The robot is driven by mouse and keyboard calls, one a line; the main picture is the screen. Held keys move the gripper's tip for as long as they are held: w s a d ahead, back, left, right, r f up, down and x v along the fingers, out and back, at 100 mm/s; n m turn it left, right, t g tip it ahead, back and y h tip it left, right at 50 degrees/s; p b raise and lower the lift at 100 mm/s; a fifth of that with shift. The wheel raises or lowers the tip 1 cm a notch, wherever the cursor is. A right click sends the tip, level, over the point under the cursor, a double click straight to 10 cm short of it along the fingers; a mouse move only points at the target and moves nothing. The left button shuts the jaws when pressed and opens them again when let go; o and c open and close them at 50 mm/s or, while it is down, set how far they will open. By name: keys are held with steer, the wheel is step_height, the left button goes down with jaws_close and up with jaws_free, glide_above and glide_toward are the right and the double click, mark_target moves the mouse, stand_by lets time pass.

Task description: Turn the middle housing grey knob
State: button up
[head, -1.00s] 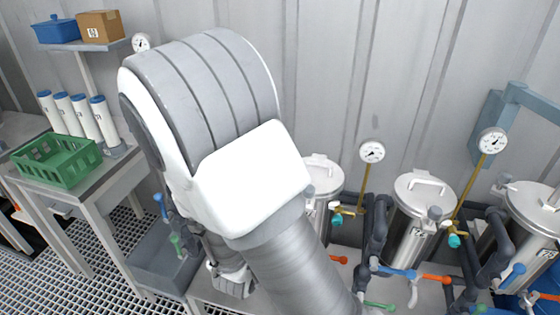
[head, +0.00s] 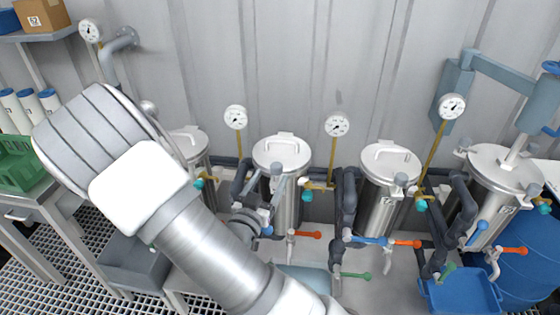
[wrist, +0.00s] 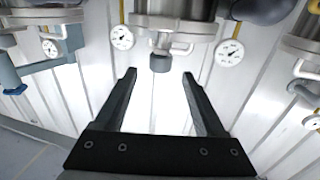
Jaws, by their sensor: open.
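In the wrist view the picture looks upside down, and the dark grey knob (wrist: 160,62) hangs below the housing (wrist: 176,25). My gripper (head: 266,187) is in front of this housing, partly hidden by my arm. In the wrist view my gripper (wrist: 159,76) is open and empty, its two black fingers pointing at the housing, the knob lying between their tips in the picture. I cannot tell whether the knob is physically between them.
Pressure gauges (head: 235,117) (head: 337,125) flank the housing. Dark pipes run between the housings, with orange (head: 308,235), blue (head: 366,239) and green (head: 356,275) lever valves below. Another housing (head: 390,160) is to the right. A table with a green crate (head: 18,160) is left.

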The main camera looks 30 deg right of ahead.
mark_target(279, 163)
steer(key=x, duration=0.8)
steer(key=shift+w+d, duration=0.25)
steer(key=shift+d, duration=0.05)
jaws_close()
